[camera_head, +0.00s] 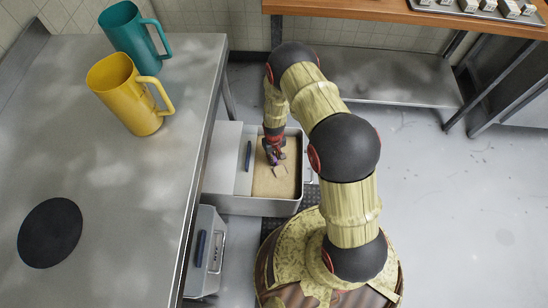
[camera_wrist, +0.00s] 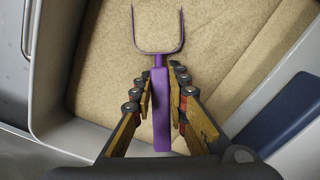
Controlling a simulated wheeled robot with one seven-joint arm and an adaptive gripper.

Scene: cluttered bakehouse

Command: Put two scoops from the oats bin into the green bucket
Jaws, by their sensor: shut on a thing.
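My gripper (camera_head: 274,148) reaches down into an open grey bin (camera_head: 258,205) holding beige, grainy stuff (camera_head: 273,187). No label shows on this bin. In the wrist view my gripper (camera_wrist: 161,88) is shut on the purple handle of a scoop (camera_wrist: 161,112). The scoop's purple rim lies over the beige stuff. Its inside shows the same beige, so I cannot tell whether it is full. A teal-green jug-like vessel (camera_head: 130,38) with a side handle stands on the metal table; no other green container shows.
A yellow jug (camera_head: 125,95) stands beside the teal one on the metal table (camera_head: 110,170), with a black disc (camera_head: 50,232) nearer. A pale lid with a dark handle (camera_head: 230,160) covers the bin's left part. Another lidded bin (camera_head: 205,255) stands nearer. Floor to the right is clear.

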